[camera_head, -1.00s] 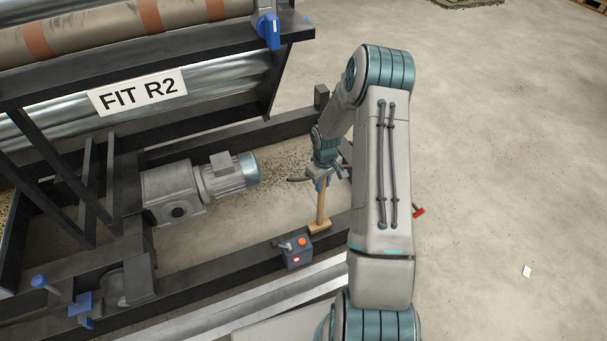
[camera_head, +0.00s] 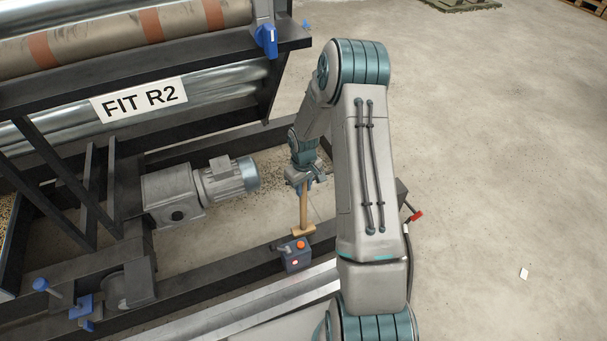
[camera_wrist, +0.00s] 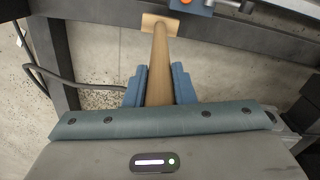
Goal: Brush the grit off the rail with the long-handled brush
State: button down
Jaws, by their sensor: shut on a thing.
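My gripper (camera_head: 306,182) is shut on the wooden handle of the long-handled brush (camera_head: 303,212). In the wrist view the blue fingers of my gripper (camera_wrist: 160,88) clasp the handle on both sides, and the brush (camera_wrist: 160,50) points away to its head. The brush head (camera_head: 303,230) is at the dark rail (camera_head: 250,255), close to the control box; I cannot tell whether it touches. The handle hangs nearly upright. Dark grit is scattered on the floor inside the frame, partly hidden by my arm. I cannot make out grit on the rail itself.
A control box (camera_head: 296,256) with an orange button sits on the rail beside the brush head. A grey motor (camera_head: 205,190) juts in at left. A red-handled part (camera_head: 416,215) is right of my arm. The floor at right is mostly clear.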

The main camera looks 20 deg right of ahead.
jog(key=shift+w+r+p, duration=0.1)
jog(key=shift+r+p, duration=1.35)
jog(key=shift+r, duration=1)
